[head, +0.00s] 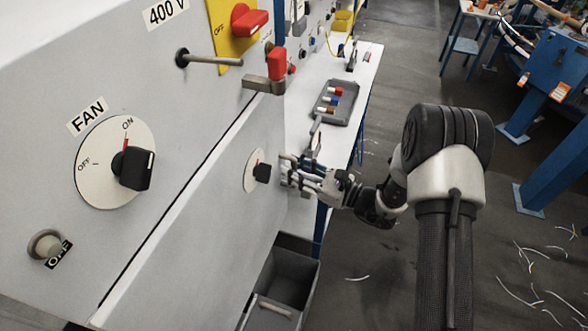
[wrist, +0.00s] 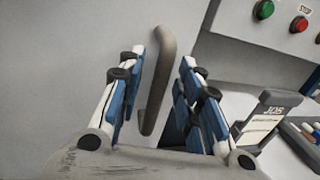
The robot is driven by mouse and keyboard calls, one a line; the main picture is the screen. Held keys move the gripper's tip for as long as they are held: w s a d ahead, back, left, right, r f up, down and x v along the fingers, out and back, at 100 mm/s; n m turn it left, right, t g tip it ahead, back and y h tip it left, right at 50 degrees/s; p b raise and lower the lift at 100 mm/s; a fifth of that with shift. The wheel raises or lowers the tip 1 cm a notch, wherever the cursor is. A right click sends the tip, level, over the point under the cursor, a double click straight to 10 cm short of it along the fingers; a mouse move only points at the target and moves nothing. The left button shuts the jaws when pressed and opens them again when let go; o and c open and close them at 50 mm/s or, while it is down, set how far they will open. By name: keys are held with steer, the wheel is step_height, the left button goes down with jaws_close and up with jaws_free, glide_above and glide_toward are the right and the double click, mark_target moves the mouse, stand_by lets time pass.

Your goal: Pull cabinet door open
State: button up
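The grey cabinet door (head: 190,235) fills the lower left of the head view, and its face also shows in the wrist view (wrist: 60,70). I see no clear gap at its edge. A curved grey-brown bar handle (wrist: 156,85) stands out from the face in the wrist view. My gripper (head: 295,172) is at the door's far right side. In the wrist view my gripper (wrist: 163,62) is open, with blue-padded fingers on both sides of the handle. Space shows between the handle and the fingers. In the head view the fingers hide the handle.
A FAN dial (head: 115,165) and a red-handled lever (head: 265,85) are on the cabinet front. A small dial (head: 256,172) sits beside my gripper. A white bench (head: 360,75) with a grey tray (head: 345,110) stands beyond. A dark bin (head: 285,275) is below.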

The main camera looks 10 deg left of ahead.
steer(key=shift+w+a, duration=0.15)
steer(key=shift+a, duration=0.15)
steer(key=shift+c, duration=0.2)
jaws_close()
stand_by(0.5)
